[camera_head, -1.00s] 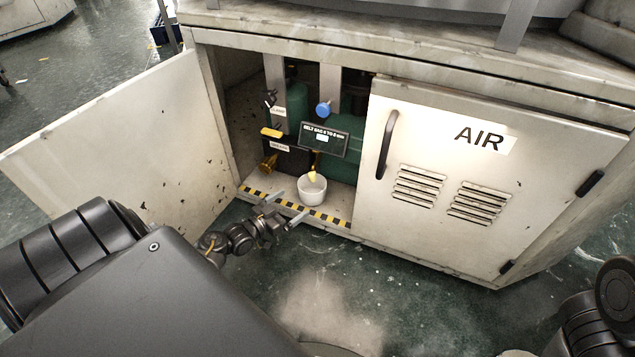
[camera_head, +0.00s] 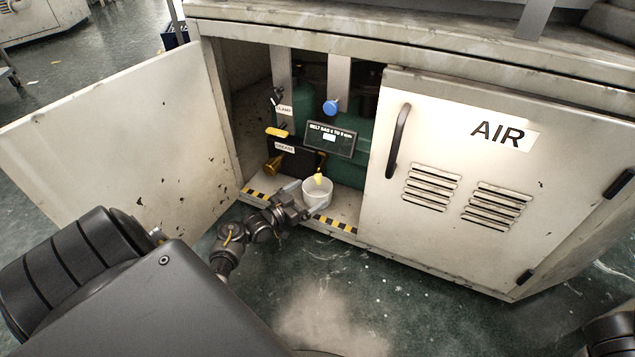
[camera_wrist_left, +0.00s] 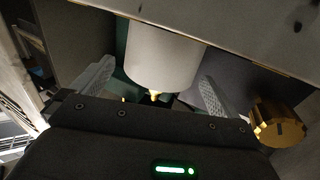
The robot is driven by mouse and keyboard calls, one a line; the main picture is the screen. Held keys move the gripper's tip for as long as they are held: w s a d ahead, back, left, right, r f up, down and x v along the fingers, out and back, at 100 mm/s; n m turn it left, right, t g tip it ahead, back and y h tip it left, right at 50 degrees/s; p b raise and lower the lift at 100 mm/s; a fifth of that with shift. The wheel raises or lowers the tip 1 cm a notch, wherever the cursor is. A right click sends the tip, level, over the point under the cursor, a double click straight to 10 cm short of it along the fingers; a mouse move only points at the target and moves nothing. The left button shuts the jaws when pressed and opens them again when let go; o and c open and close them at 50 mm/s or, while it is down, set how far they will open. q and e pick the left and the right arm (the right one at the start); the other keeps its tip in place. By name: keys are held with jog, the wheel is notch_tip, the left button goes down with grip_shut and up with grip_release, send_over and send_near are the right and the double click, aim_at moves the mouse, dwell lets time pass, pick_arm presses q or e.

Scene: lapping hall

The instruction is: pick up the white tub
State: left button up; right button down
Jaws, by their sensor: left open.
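The white tub (camera_head: 317,192) stands on the cabinet floor, just inside the open doorway behind the black-and-yellow edge strip. A yellow-tipped part hangs over its mouth. My left gripper (camera_head: 298,200) is open at the front left of the tub and overlaps its lower side in the head view. In the left wrist view the tub (camera_wrist_left: 162,55) lies between the two spread fingers of the gripper (camera_wrist_left: 156,82). I cannot tell whether either finger touches it. My right gripper is not in view.
The open cabinet door (camera_head: 130,140) stands to the left, and the shut AIR door (camera_head: 490,200) to the right. Behind the tub are a dark sign (camera_head: 330,140) and green tanks (camera_head: 350,165). A brass fitting (camera_head: 273,165) sits left of the tub and also shows close by in the wrist view (camera_wrist_left: 280,122).

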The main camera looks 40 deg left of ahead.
aim_at(327, 181)
pick_arm(q)
jog(key=w+b, duration=0.1)
jog(key=w, duration=0.1)
jog(key=w+b, duration=0.1)
jog(key=b, duration=0.1)
jog(key=shift+w+d+f, duration=0.2)
jog(key=shift+w, duration=0.15)
jog(key=shift+w+d+r, duration=0.1)
jog(key=shift+w+r, duration=0.05)
jog(key=shift+w, duration=0.35)
jog(key=shift+r, duration=0.1)
jog(key=shift+c, duration=0.4)
jog(key=c, duration=0.9)
jog(key=shift+o, duration=0.2)
jog(key=shift+r, duration=0.1)
